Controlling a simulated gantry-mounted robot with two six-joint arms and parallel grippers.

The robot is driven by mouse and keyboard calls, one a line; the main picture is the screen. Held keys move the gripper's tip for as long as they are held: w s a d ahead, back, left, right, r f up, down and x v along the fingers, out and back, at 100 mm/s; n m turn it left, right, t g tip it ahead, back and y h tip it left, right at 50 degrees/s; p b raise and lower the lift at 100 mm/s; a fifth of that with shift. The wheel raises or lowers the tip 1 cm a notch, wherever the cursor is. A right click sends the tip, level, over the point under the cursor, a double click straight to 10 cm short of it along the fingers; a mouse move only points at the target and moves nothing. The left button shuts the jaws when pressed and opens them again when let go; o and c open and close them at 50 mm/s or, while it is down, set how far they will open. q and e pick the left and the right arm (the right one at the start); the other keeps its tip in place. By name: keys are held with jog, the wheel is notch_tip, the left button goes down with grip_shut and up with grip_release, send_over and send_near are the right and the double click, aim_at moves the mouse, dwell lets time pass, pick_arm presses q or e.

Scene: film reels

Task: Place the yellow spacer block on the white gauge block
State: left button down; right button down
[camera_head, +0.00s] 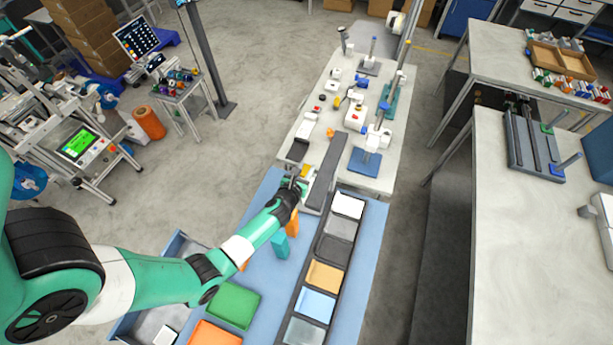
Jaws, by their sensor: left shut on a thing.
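My left gripper (297,183) reaches over the far end of the blue mat, at the near end of the long table. It is shut on a small yellow block (306,171), most likely the yellow spacer block, which shows just past the fingertips. My wrist hides part of what lies beneath. A small white piece (166,335) lies in the grey bin at the bottom left; I cannot tell whether it is the white gauge block. Pale surfaces also show beside the gripper, too small to make out. My right gripper is not in view.
An orange block (292,222) and a teal block (280,245) stand on the blue mat (365,285) close to my forearm. A dark rack (291,326) with coloured trays runs along the right. Green (233,301) and orange (215,334) trays lie near. Fixtures crowd the far table.

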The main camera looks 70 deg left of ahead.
aim_at(306, 173)
pick_arm(q)
jog(key=shift+w+a+f+b, duration=0.1)
jog(key=shift+w+f+b, duration=0.05)
jog(key=shift+f+b, duration=0.15)
notch_tip(306, 173, down, 3)
jog(key=shift+f+b, duration=0.1)
jog(key=shift+b, duration=1.1)
jog(key=c, duration=1)
grip_release()
jog(key=shift+f, duration=0.1)
jog(key=o, duration=0.5)
jog(key=shift+c, duration=0.2)
